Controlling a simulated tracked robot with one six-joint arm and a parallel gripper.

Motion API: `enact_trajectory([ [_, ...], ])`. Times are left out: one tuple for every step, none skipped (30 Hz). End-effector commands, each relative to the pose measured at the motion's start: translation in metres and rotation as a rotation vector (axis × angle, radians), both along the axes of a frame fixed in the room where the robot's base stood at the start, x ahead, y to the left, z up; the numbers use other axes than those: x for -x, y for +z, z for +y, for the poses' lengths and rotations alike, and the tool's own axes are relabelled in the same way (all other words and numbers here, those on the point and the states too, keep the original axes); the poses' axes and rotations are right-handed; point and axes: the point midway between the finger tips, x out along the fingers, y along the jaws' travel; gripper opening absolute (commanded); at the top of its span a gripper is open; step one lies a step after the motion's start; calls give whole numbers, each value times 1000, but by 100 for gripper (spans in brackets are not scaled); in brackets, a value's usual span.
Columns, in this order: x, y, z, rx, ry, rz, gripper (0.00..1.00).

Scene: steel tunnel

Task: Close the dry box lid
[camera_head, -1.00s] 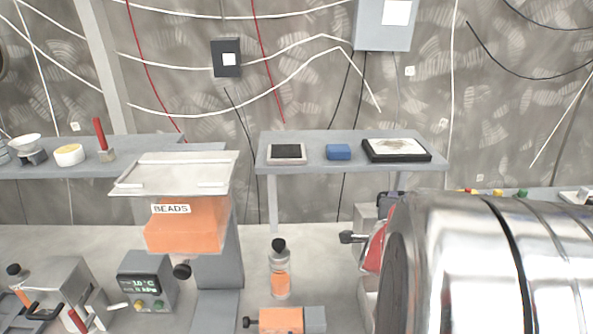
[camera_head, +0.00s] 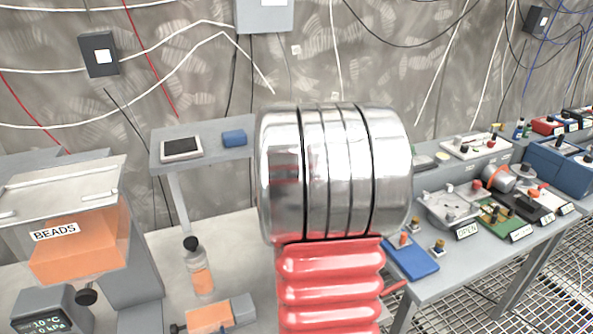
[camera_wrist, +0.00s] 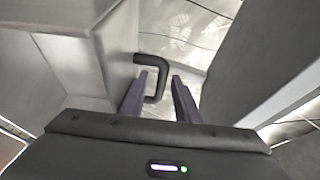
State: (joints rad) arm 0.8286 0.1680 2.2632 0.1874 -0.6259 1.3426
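A clear-walled box of orange beads (camera_head: 80,246), labelled BEADS, stands at the left in the head view. A pale panel (camera_head: 62,187) sits above it, tilted; I cannot tell whether it is a lid, or whether this is the dry box. In the wrist view my gripper (camera_wrist: 161,82) is open, with a gap between its two dark fingers. A black bar handle (camera_wrist: 160,68) on a grey box-like body (camera_wrist: 85,70) reaches into that gap, close to the left finger. I cannot tell whether they touch. My gripper is not visible in the head view.
A shelf (camera_head: 165,177) holds a dark-screened device (camera_head: 181,148) and a blue block (camera_head: 234,138). A bottle (camera_head: 199,270) stands below. A bench (camera_head: 470,255) with several panels is at the right. A grey panel edge (camera_wrist: 260,65) lies right of my fingers.

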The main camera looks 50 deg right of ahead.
Motion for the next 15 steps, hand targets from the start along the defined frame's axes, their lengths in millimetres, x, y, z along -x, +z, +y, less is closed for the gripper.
enact_trajectory([
  [-1,-1,-2,0,0,0,29],
  [-1,-1,-2,0,0,0,29],
  [-2,-1,-2,0,0,0,29],
  [-2,-1,-3,0,0,0,29],
  [-2,-1,-3,0,0,0,29],
  [-2,-1,-3,0,0,0,29],
  [-2,-1,-3,0,0,0,29],
  [-2,-1,-3,0,0,0,29],
  [-2,-1,-3,0,0,0,29],
  [-2,-1,-2,0,0,0,29],
  [-2,-1,-2,0,0,0,28],
  [-2,-1,-2,0,0,0,26],
  [-2,-1,-2,0,0,0,24],
  [-2,-1,-2,0,0,0,21],
  [-2,-1,-2,0,0,0,19],
])
